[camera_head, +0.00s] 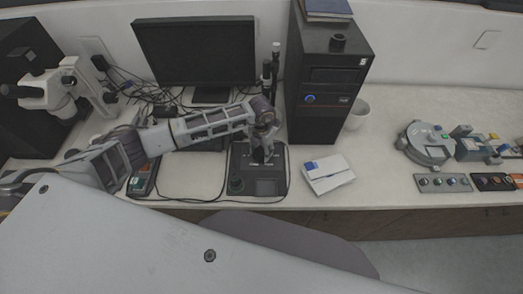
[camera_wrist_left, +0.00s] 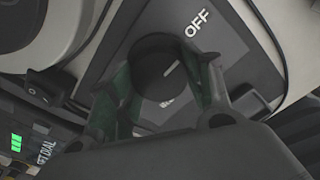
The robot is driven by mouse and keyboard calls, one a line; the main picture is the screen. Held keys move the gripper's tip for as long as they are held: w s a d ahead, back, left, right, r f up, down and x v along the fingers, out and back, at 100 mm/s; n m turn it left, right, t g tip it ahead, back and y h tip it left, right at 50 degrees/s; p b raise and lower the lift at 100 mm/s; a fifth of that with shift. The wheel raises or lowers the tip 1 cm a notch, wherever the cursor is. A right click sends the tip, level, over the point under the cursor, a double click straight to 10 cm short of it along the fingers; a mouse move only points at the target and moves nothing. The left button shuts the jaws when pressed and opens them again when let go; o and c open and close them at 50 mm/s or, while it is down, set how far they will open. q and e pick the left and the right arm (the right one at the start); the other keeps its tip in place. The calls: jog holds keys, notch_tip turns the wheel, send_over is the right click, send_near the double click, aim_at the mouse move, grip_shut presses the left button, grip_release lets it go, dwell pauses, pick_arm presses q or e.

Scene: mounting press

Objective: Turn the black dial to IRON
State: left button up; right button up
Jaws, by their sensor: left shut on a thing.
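The black dial (camera_wrist_left: 155,66) is round and sits on a dark panel. In the left wrist view, its white pointer line slants up and to the right. The word OFF (camera_wrist_left: 197,23) is printed above right of the dial; another label below it is mostly hidden and I cannot read it. My left gripper (camera_wrist_left: 161,84) has one finger on each side of the dial and is shut on it. In the head view, my left gripper (camera_head: 263,151) is over the dark control unit (camera_head: 240,162), hiding the dial. My right gripper is out of view.
A tall black computer tower (camera_head: 325,95) stands just right of the arm, and a monitor (camera_head: 195,50) behind it. A white and blue box (camera_head: 328,175) lies to the right. A microscope (camera_head: 50,90) and cables are at the left.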

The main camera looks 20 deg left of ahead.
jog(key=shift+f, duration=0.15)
